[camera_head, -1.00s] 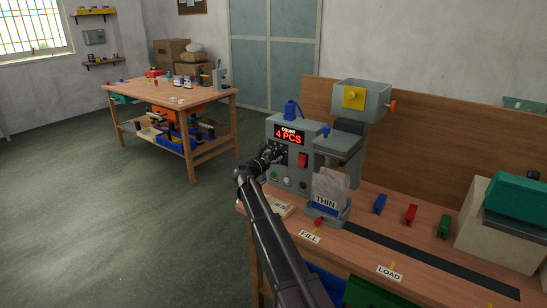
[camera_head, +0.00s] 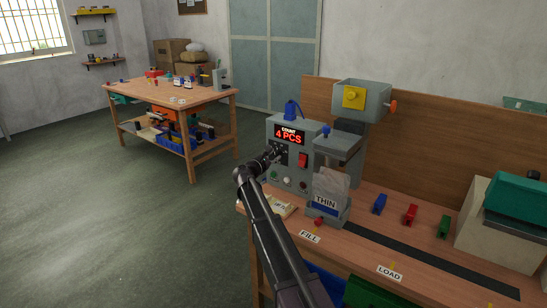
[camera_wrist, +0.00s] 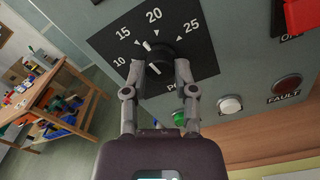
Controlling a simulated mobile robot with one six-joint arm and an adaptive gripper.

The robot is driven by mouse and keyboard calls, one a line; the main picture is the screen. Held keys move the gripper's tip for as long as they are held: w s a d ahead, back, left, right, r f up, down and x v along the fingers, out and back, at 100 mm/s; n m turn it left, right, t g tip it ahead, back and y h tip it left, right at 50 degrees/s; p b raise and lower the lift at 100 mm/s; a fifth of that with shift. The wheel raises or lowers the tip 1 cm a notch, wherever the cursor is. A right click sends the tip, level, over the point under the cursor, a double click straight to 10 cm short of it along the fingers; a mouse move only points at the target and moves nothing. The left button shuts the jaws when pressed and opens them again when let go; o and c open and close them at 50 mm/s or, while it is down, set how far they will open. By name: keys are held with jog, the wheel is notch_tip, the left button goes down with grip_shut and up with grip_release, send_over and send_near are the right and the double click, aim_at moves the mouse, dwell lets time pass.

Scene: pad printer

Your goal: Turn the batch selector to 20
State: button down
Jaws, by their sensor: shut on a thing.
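The batch selector (camera_wrist: 160,57) is a dark round knob on a black dial plate (camera_wrist: 196,62) marked 10, 15, 20 and 25. A white mark shows at the knob's upper left, between the 15 and 20 labels, and another light streak shows lower on it. I cannot tell for certain which one is the pointer. My gripper (camera_wrist: 158,72) is shut on the knob, one finger on each side. In the head view my gripper (camera_head: 274,153) is against the front of the grey machine (camera_head: 290,180), hiding the knob. The red display (camera_head: 289,136) reads COUNT 4 PCS.
A red switch (camera_wrist: 302,15), a white button (camera_wrist: 230,104), a green button (camera_wrist: 179,118) and a dark red FAULT lamp (camera_wrist: 286,88) surround the dial. A bag marked THIN (camera_head: 326,196) stands right of the machine. Open floor lies left of the bench.

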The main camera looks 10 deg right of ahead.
jog(key=m, duration=0.5)
jog(key=shift+w+m, duration=0.1)
jog(key=shift+m, duration=0.3)
jog(key=shift+r, duration=0.1)
jog(key=shift+c, duration=2)
grip_release()
jog(key=shift+d, duration=0.1)
jog(key=v, duration=1.2)
